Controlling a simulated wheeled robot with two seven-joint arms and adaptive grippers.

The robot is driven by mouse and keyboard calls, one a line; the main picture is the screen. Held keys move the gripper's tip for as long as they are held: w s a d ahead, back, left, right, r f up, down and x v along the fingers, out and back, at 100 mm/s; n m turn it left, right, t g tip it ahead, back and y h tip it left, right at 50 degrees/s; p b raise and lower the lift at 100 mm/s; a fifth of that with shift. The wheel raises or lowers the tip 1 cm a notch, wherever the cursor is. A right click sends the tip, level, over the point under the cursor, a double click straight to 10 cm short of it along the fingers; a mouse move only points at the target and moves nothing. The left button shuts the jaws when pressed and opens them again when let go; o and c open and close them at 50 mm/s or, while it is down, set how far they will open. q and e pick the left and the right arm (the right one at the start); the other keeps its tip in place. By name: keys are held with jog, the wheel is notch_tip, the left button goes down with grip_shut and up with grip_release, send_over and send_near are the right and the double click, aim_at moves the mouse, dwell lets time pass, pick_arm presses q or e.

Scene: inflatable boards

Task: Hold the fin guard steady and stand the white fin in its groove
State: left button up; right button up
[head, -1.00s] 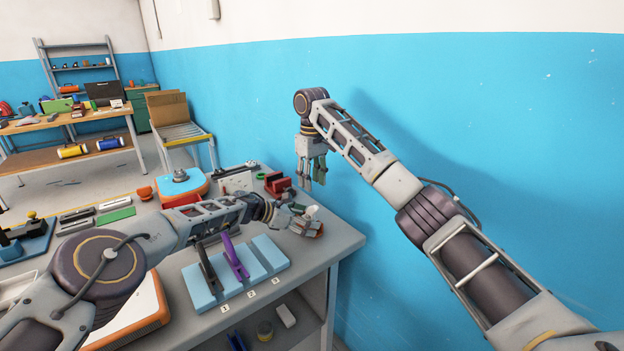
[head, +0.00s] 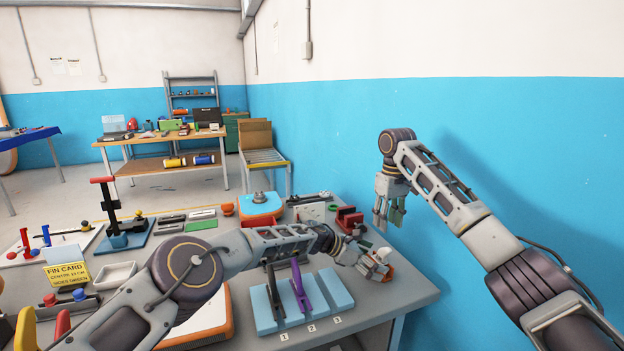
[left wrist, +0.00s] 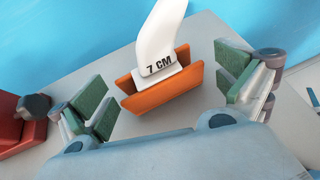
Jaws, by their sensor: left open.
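The white fin (left wrist: 160,35), marked 7 CM, stands in the groove of the orange fin guard (left wrist: 165,95) in the left wrist view. The fin's top is cut off by the frame edge. My left gripper (left wrist: 166,88) is open, with green pads on both sides of the guard and visible gaps to it. In the head view my left gripper (head: 374,264) is over the bench's right end, and the small fin and guard there are partly hidden by it. My right gripper (head: 390,212) hangs near the blue wall, away from the guard; its finger gap is unclear.
A light-blue rack (head: 336,290) with black and purple pieces lies in front of my left arm, by labels 1 to 3. A red block (head: 348,220) stands behind the gripper. The wall (head: 500,150) is close on the right. A yellow fin card (head: 67,273) stands at left.

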pick_arm(q)
jog(key=v, duration=1.1)
dwell(0.6)
jog(key=shift+a, duration=0.1)
dwell(0.4)
